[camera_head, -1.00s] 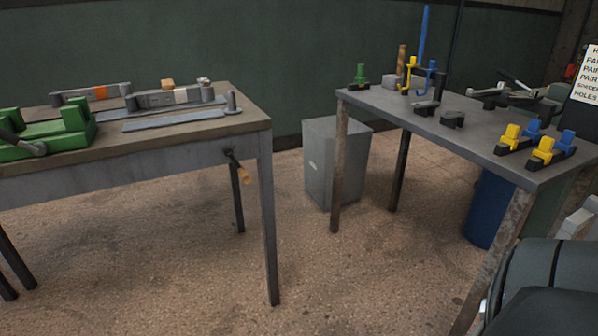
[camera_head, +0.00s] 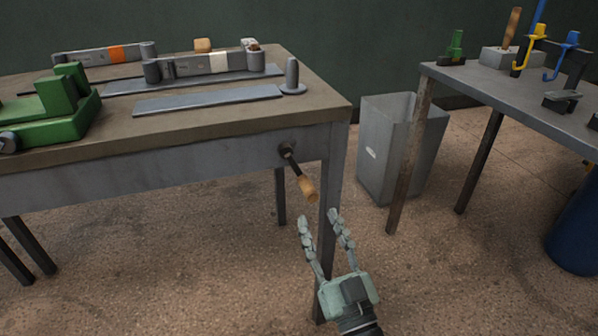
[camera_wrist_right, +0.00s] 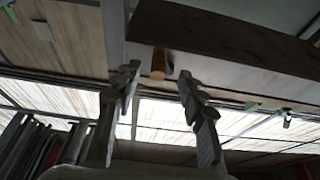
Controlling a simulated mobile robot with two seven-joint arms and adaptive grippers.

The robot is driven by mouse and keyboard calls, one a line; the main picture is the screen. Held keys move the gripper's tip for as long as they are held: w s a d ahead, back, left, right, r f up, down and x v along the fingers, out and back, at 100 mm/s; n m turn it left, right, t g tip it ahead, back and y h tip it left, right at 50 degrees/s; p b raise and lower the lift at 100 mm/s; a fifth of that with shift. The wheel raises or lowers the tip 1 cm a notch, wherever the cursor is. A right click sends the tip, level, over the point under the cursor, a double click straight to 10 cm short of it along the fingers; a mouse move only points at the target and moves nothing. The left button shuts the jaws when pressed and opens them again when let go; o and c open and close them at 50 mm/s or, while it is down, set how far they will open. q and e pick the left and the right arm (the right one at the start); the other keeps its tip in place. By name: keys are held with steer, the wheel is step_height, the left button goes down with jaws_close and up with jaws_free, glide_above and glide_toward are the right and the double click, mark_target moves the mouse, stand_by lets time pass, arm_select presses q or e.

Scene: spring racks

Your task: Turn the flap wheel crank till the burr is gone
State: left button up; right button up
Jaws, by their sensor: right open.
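The crank (camera_head: 299,175) sticks out of the front apron of the left workbench, near its right leg. It has a dark arm and a wooden handle (camera_head: 307,189) that hangs down and to the right. My right gripper (camera_head: 320,215) is open and empty, just below the handle and apart from it. In the right wrist view the wooden handle (camera_wrist_right: 158,66) shows beyond and between the two open fingers (camera_wrist_right: 157,82). On the bench top, a grey bar with a white band (camera_head: 210,64) stands behind a flat strip. The flap wheel and burr cannot be made out for certain. My left gripper is out of view.
A green vise (camera_head: 62,110) sits on the bench's left part, and a short grey post (camera_head: 292,75) near its right edge. A grey bin (camera_head: 385,150) stands between this bench and the right table (camera_head: 500,95). The floor before the bench is clear.

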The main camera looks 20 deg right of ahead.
mark_target(309, 181)
steer(key=shift+t+h, duration=0.3)
steer(key=shift+h, duration=0.1)
steer(key=x, duration=0.4)
steer(key=r+x, duration=0.1)
steer(key=x, duration=0.1)
steer(key=shift+w+d+r, duration=0.1)
steer(key=shift+d+r, duration=0.05)
steer(key=shift+d, duration=0.1)
steer(key=shift+w+r+p, duration=0.25)
steer(key=shift+w+p, duration=0.05)
steer(key=shift+w, duration=0.4)
jaws_close()
steer(key=shift+f, duration=0.1)
